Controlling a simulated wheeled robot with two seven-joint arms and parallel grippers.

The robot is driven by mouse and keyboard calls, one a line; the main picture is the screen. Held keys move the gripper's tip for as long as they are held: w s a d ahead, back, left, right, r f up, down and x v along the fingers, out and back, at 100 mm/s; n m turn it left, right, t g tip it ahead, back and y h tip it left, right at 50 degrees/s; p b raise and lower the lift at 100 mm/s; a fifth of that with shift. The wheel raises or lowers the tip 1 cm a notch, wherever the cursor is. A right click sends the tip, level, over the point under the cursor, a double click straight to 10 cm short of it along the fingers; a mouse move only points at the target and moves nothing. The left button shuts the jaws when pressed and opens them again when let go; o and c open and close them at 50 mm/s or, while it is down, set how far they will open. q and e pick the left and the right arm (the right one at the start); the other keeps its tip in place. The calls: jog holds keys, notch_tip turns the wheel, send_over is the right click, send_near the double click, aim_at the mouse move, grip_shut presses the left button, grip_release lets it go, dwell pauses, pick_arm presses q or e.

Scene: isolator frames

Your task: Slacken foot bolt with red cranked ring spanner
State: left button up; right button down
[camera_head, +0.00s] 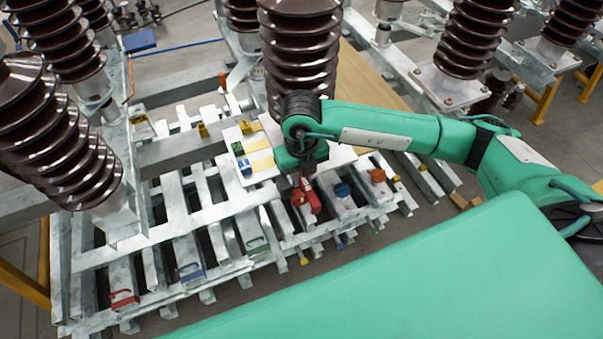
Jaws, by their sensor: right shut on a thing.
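My right arm comes in from the right, and its gripper (304,182) points down over the galvanised frame near the middle. It is shut on a red piece (309,199), which looks like the red cranked ring spanner. Its ring end and exact tilt are too small to make out. Another red handle-like piece (124,299) lies on the frame at the lower left. I cannot tell which bolt is the foot bolt; the gripper and wrist hide part of the frame beneath them. My left gripper is not in view.
Brown ribbed insulators (300,50) stand close behind the wrist, with more at left (45,140) and right. Blue (342,190) and orange (378,176) capped parts stand right of the gripper.

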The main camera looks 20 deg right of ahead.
jog(key=shift+f+b, duration=0.95)
jog(key=shift+f, duration=0.15)
